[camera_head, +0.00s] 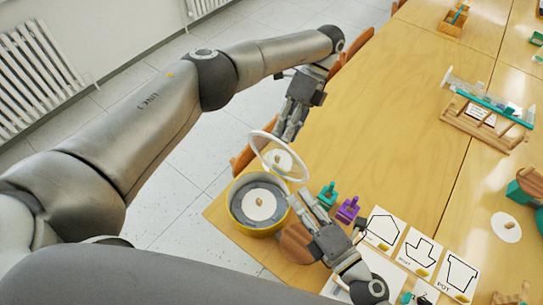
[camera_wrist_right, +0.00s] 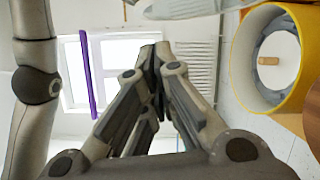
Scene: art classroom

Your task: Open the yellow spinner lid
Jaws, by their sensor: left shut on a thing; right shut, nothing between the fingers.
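The yellow spinner (camera_head: 236,222) is a round yellow drum at the table's near left corner. Its top is open, showing a grey inside and a white disc with a small wooden knob. It also shows at the right of the right wrist view (camera_wrist_right: 240,65). Its lid (camera_head: 255,146), a white ring with a see-through middle, stands tilted above the drum's far side; I cannot tell whether it touches the rim. My left gripper (camera_head: 279,136) is shut on the lid's upper edge. My right gripper (camera_head: 297,203), also in its wrist view (camera_wrist_right: 156,55), is shut and empty, just right of the drum.
A wooden round piece (camera_head: 297,244) lies beside the drum, partly under my right gripper. Teal (camera_head: 328,194) and purple (camera_head: 348,209) small pieces and shape cards (camera_head: 384,228) lie to the right. A wooden rack (camera_head: 482,125) stands farther off. The table's middle is clear.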

